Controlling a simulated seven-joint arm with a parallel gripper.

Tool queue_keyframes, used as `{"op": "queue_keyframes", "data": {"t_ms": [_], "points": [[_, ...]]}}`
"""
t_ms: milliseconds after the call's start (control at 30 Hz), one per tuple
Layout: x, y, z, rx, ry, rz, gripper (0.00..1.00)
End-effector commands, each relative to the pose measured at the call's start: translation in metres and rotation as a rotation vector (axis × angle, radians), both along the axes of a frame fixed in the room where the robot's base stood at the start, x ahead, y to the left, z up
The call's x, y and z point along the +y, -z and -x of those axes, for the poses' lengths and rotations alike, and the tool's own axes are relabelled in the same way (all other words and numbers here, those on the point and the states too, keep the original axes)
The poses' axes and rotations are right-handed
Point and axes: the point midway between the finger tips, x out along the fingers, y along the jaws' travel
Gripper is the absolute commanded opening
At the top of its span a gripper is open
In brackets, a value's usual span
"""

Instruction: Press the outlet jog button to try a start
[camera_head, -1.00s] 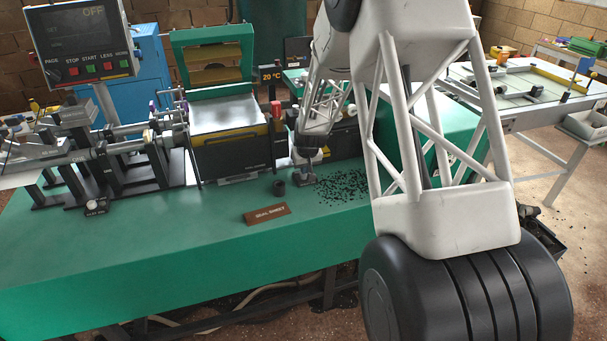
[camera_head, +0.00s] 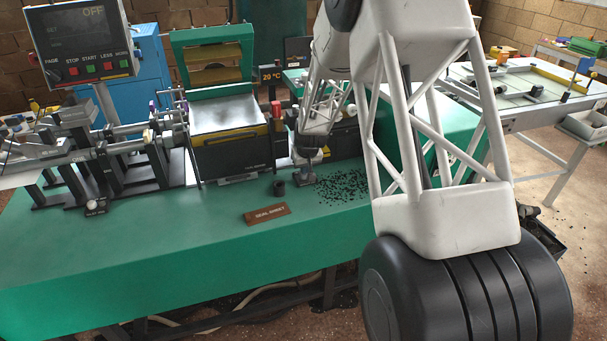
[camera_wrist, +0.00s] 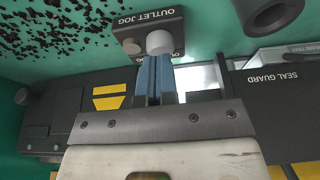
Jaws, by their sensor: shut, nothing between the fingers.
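The outlet jog box (camera_wrist: 150,22) is a small dark grey block with white lettering, at the top middle of the wrist view. Its round pale button (camera_wrist: 160,42) stands up from the face. My gripper (camera_wrist: 155,58) has its two blue fingers shut together, with nothing between them. The fingertips overlap the button's near edge in the picture; I cannot tell whether they touch it. In the head view my gripper (camera_head: 304,162) points down over the green bench top beside the machine, and the box under it is small and partly hidden.
Black crumbs (camera_head: 345,187) lie scattered right of the box. A dark ring (camera_head: 279,187) and a brown sign (camera_head: 267,215) stand to its left and front. The seal guard (camera_wrist: 285,85) is close by. The control panel (camera_head: 80,45) shows OFF.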

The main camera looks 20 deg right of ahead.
Motion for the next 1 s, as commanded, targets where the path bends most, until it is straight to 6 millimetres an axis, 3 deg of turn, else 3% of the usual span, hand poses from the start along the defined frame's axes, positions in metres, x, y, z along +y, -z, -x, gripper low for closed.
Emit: {"op": "queue_keyframes", "data": {"t_ms": [1000], "points": [[0.0, 0.0059, 0.0, 0.0, 0.0, 0.0, 0.0]]}}
